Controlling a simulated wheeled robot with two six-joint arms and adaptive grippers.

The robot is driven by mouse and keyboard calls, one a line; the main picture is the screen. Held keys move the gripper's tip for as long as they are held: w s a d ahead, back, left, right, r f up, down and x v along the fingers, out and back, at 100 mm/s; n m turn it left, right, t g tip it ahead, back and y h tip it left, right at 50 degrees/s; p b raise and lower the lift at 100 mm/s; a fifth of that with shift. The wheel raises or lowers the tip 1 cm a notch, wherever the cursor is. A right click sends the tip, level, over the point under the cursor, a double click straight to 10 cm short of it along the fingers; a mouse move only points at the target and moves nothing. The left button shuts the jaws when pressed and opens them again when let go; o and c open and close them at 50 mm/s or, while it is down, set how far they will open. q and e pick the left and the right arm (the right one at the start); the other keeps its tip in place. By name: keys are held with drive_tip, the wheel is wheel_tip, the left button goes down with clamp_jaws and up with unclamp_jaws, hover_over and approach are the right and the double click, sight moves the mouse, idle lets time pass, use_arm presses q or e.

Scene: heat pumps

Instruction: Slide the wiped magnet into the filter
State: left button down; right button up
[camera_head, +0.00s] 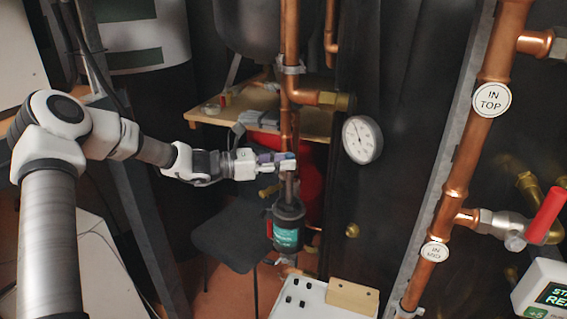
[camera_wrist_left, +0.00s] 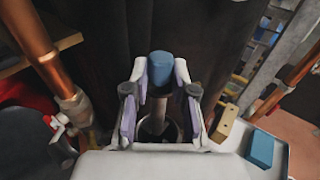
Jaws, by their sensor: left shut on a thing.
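My left gripper (camera_head: 288,163) is shut on the magnet, a grey rod (camera_wrist_left: 161,106) with a blue cap (camera_wrist_left: 162,66). The cap sits between the fingertips in the left wrist view. The filter is a black canister (camera_head: 287,215) with a teal label, below the gripper in the head view. The rod (camera_head: 289,190) runs down from the gripper to the filter's top, roughly upright. In the left wrist view the rod lines up with a dark round opening. I cannot tell how deep its lower end is. My right gripper is in neither view.
Copper pipes (camera_head: 290,60) rise just behind the gripper, with a dial gauge (camera_head: 362,139) to the right. A white tray (camera_head: 300,310) with a tan block (camera_head: 352,297) stands below. A blue block (camera_wrist_left: 262,149) shows in the wrist view. A dark chair (camera_head: 235,235) stands lower left.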

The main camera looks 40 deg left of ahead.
sight(290, 180)
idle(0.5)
use_arm(q)
drive_tip(key=shift+f+b, duration=0.3)
drive_tip(key=shift+b, duration=0.15)
drive_tip(key=shift+f+b, duration=0.4)
drive_tip(key=shift+b, duration=0.05)
idle(0.4)
drive_tip(key=shift+f, duration=0.1)
drive_tip(key=shift+f+b, duration=0.9)
drive_tip(key=shift+b, duration=0.05)
drive_tip(key=shift+f+b, duration=0.95)
drive_tip(key=shift+f, duration=0.05)
